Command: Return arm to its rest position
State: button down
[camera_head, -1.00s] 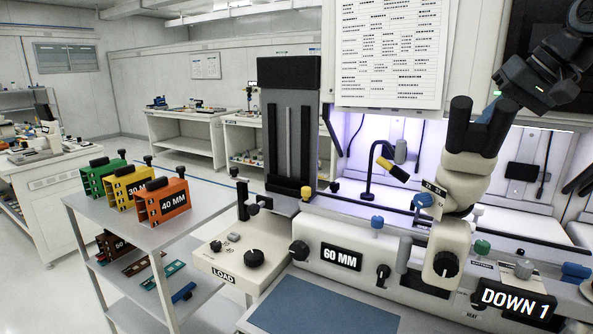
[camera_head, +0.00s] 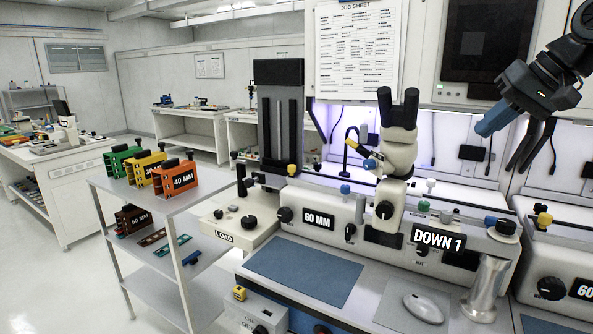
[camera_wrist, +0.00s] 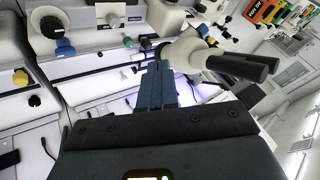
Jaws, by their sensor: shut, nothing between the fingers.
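My gripper (camera_head: 483,131) is at the upper right of the head view, its blue fingers pointing down and left, to the right of the microscope. The wrist view shows the two blue fingers (camera_wrist: 157,88) together with nothing between them. My dark arm comes in from the upper right edge. The gripper is in the air and appears clear of the bonder; its exact distance from the wall behind is hard to tell.
The cream bonder (camera_head: 345,214) with its microscope (camera_head: 398,145) stands on the bench. A metal cup (camera_head: 486,288) and a mouse (camera_head: 423,308) are at the front right. Left is a grey cart (camera_head: 150,200) with coloured magazines. Open floor lies far left.

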jog(key=a+f+t+y, duration=0.1)
jog(key=a+f, duration=0.3)
jog(key=f, duration=0.3)
jog(key=a+f+m+t, duration=0.1)
jog(key=a+f, duration=0.3)
jog(key=f, duration=0.3)
jog(key=a+f+t+y, duration=0.1)
jog(key=a+f, duration=0.2)
jog(key=f, duration=0.5)
jog(key=s+a+f+m+t+h, duration=0.1)
jog(key=s+a+f+t, duration=0.1)
jog(key=s+a+f, duration=0.4)
jog(key=s+a+f+m+t+h, duration=0.1)
jog(key=s+f, duration=0.7)
jog(key=f, duration=0.2)
jog(key=s+f+t+h+b, duration=0.1)
jog(key=s+f+h, duration=0.1)
jog(key=s, duration=0.9)
jog(key=s+f+h, duration=0.1)
jog(key=s+f, duration=0.2)
jog(key=s, duration=0.8)
jog(key=s+d+r+n, duration=0.2)
jog(key=s+r, duration=0.3)
jog(key=s, duration=0.4)
jog(key=s+d+r+n+t+h, duration=0.1)
jog(key=s+r+n, duration=0.1)
jog(key=s+r, duration=0.4)
jog(key=s, duration=0.4)
jog(key=shift+s+d+n+t, duration=0.3)
jog(key=shift+d+n, duration=0.1)
